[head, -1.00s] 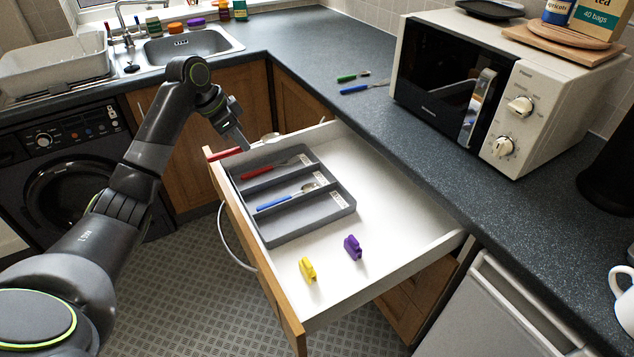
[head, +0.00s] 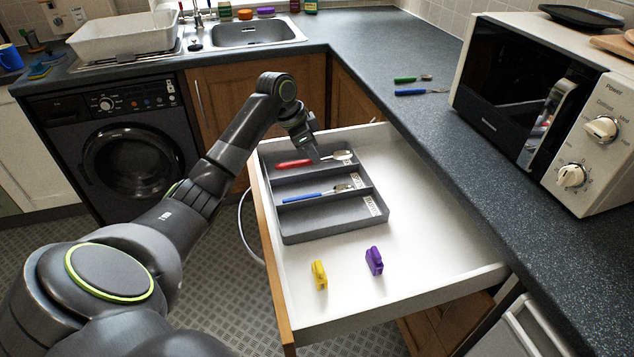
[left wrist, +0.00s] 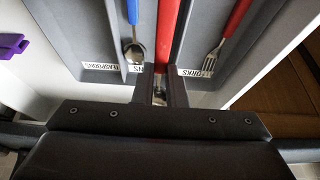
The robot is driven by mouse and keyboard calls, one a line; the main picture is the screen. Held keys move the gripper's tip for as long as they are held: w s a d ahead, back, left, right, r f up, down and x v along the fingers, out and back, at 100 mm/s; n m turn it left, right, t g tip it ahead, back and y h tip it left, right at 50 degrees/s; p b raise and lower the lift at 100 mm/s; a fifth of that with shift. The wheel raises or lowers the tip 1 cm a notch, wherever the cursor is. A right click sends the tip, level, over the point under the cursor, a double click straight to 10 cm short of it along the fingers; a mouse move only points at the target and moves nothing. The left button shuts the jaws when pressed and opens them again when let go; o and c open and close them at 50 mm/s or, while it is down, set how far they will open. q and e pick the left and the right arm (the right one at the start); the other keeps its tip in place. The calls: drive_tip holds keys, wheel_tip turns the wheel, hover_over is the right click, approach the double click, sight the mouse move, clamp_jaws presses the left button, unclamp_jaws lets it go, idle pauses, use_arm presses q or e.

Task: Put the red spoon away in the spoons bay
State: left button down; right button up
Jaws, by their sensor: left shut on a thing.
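The red spoon (head: 293,163) is held level over the far part of the grey tray (head: 318,228) inside the open drawer. My left gripper (head: 317,154) is shut on it; its bowl points right. In the left wrist view the spoon's red handle (left wrist: 167,35) runs between the fingers (left wrist: 160,92), over or close to the divider beside the far bay. A red-handled fork (left wrist: 226,38) lies in the far bay. A blue-handled spoon (head: 305,196) lies in the middle bay. The near bay is empty. The fingers hide part of the bay labels. My right gripper is out of view.
A yellow clip (head: 319,275) and a purple clip (head: 374,260) stand on the drawer floor in front of the tray. Green (head: 410,79) and blue-handled (head: 418,92) cutlery lies on the counter beside the microwave (head: 540,110). The drawer's right side is free.

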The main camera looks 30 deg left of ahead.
sight(318, 185)
use_arm(q)
wheel_tip(318, 185, down, 3)
drive_tip(key=shift+s+r, duration=0.1)
drive_tip(key=shift+r, duration=0.1)
drive_tip(key=shift+f, duration=2.45)
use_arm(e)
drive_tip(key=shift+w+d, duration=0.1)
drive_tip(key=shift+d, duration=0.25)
use_arm(q)
drive_tip(key=shift+f, duration=0.15)
drive_tip(key=c, duration=1.7)
unclamp_jaws()
drive_tip(key=shift+f, duration=0.1)
drive_tip(key=shift+c, duration=0.2)
